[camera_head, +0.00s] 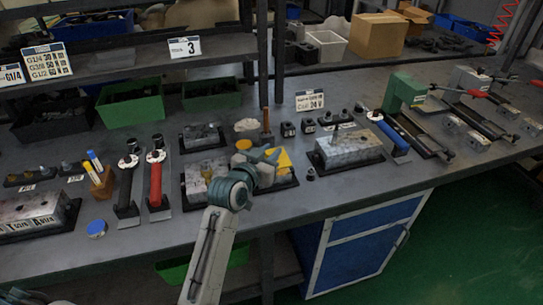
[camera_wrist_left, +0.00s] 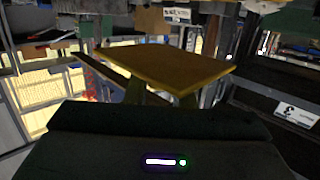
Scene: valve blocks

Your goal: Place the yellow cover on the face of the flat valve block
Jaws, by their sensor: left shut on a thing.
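My left gripper (camera_head: 268,160) is shut on the yellow cover (camera_head: 284,160) in the head view. It holds the cover tilted above the bench, between two metal blocks. In the left wrist view the cover (camera_wrist_left: 165,65) is a flat yellow plate, clear of any block. One flat metal block (camera_head: 350,148) lies on a black tray to the right, with a small fitting on top. Another block (camera_head: 220,165) lies on a black tray left of and partly behind my gripper. I cannot tell which is the flat valve block.
A red-handled tool (camera_head: 156,180) and a black-handled tool (camera_head: 127,185) lie to the left. A blue-handled tool (camera_head: 390,135) and a green press (camera_head: 404,92) stand to the right. Small dark parts (camera_head: 288,129) line the back. The front bench strip is mostly clear.

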